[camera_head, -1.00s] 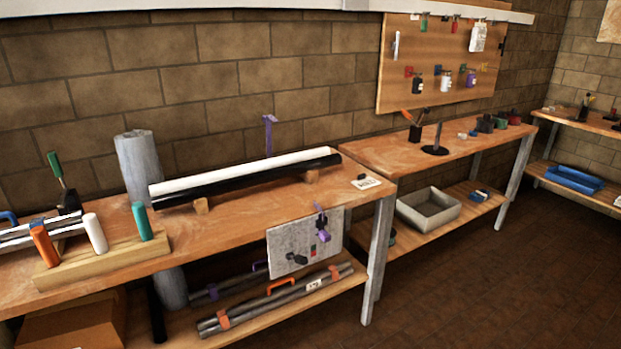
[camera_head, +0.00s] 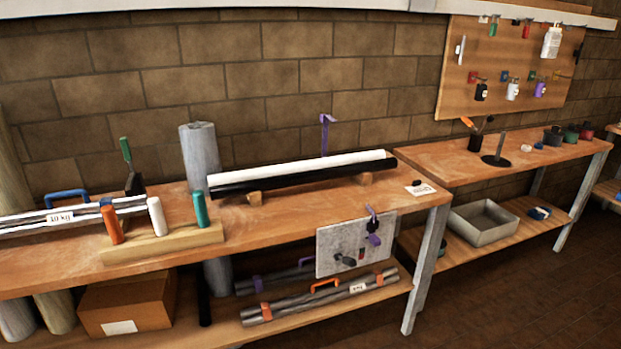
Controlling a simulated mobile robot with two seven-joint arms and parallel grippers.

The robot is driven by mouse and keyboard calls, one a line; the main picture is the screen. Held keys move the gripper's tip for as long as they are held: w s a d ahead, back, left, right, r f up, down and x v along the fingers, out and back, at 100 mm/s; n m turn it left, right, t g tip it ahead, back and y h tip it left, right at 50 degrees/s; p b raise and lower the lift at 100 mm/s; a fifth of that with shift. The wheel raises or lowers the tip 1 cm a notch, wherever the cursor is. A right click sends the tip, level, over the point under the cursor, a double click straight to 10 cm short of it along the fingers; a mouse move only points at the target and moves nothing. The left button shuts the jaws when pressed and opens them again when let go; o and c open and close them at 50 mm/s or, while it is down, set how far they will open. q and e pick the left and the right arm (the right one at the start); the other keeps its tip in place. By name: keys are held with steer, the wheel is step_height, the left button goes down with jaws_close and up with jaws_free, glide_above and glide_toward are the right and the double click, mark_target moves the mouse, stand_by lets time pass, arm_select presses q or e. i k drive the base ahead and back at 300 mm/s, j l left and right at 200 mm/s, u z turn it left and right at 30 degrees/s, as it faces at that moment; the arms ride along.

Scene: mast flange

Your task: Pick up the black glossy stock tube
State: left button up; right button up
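The black tube's front side is unobstructed. Neither of my grippers is in view.
A grey roll (camera_head: 202,150) stands behind the tube's left end. A wooden rack (camera_head: 165,242) with orange, white and teal handles stands to the left. A grey panel (camera_head: 330,250) hangs at the bench's front edge. A cardboard box (camera_head: 125,302) and metal bars sit on the lower shelf.

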mark_target(221, 191)
steer(key=i+j, duration=0.55)
steer(key=i+j+z, duration=0.1)
steer(key=z, duration=0.3)
steer(key=j+z, duration=0.4)
steer(key=i+j+z, duration=0.1)
steer(key=z, duration=0.3)
